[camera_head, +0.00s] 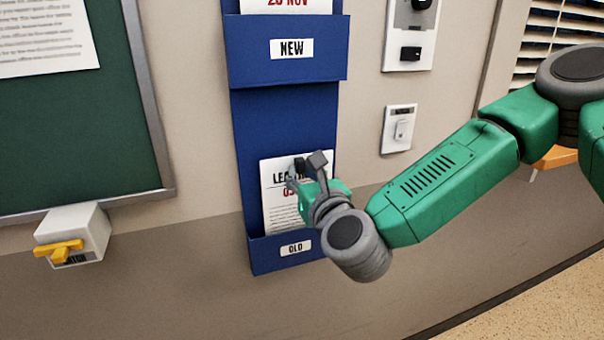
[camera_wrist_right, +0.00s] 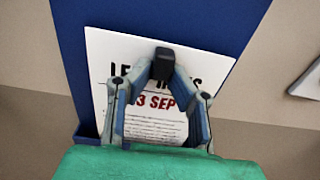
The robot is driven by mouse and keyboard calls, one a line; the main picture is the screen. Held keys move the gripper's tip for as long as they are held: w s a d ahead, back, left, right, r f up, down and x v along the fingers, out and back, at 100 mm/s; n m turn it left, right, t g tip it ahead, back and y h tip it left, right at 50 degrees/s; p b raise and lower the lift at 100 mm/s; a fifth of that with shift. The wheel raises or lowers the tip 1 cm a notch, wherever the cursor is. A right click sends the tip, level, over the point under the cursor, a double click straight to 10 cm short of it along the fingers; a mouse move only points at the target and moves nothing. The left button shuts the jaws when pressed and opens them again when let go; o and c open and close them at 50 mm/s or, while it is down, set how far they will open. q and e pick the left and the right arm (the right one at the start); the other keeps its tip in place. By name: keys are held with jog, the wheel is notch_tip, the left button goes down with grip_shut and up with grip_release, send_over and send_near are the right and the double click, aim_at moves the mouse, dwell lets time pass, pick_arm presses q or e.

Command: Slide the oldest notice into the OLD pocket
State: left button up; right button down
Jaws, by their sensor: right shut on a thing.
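The notice (camera_head: 277,212) is a white sheet with a black heading and a red date, partly hidden by my gripper. In the right wrist view the notice (camera_wrist_right: 110,48) shows a date reading "3 SEP". My right gripper (camera_head: 310,163) is shut on its upper part; the fingertips also show in the wrist view (camera_wrist_right: 163,68). The notice stands nearly upright against the blue wall holder, its lower edge hidden behind the front of the OLD pocket (camera_head: 265,256). I cannot tell how deep it sits. My left gripper is not in view.
The NEW pocket (camera_head: 260,60) above holds another sheet (camera_head: 290,4) with a red NOV date. A green board (camera_head: 75,140) and a white box with a yellow handle (camera_head: 60,249) are left. Switch plates (camera_head: 399,144) are on the wall right of the holder.

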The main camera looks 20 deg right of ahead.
jog(key=f+b, duration=0.4)
jog(key=f, duration=0.1)
jog(key=shift+a, duration=0.3)
dwell(0.6)
jog(key=c, duration=1.4)
grip_release()
